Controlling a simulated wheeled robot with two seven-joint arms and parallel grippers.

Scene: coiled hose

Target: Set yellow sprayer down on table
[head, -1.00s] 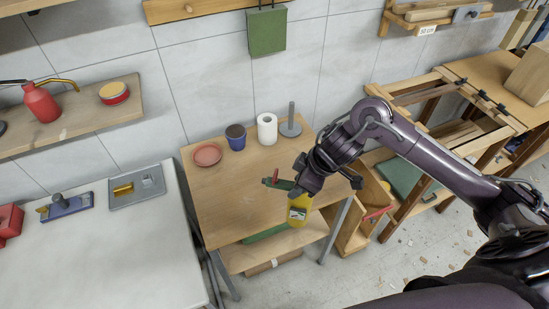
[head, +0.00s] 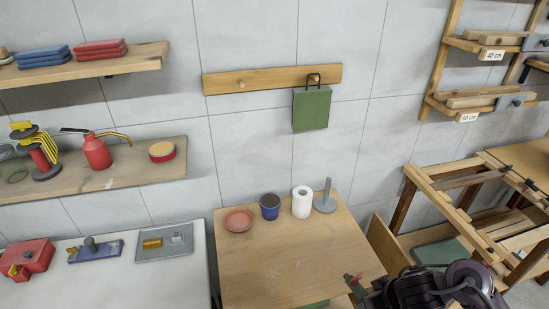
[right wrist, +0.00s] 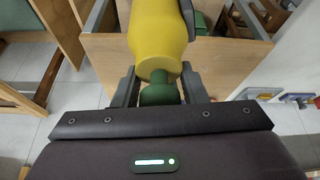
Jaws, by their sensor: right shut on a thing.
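The yellow sprayer (right wrist: 158,35) fills the top middle of the right wrist view. My right gripper (right wrist: 159,88) is shut on its dark green neck, one finger on each side. In the head view only the sprayer's green and red top (head: 355,286) shows at the bottom, beside my dark right arm; its yellow body is out of frame. The wooden table (head: 290,262) stands left of the arm, and the sprayer is near its right front edge. I cannot tell whether the sprayer touches the table. My left gripper is not in view.
At the table's back stand a pink dish (head: 239,220), a blue cup (head: 270,207), a white paper roll (head: 302,202) and a grey post holder (head: 325,199). A wooden rack (head: 450,200) stands to the right.

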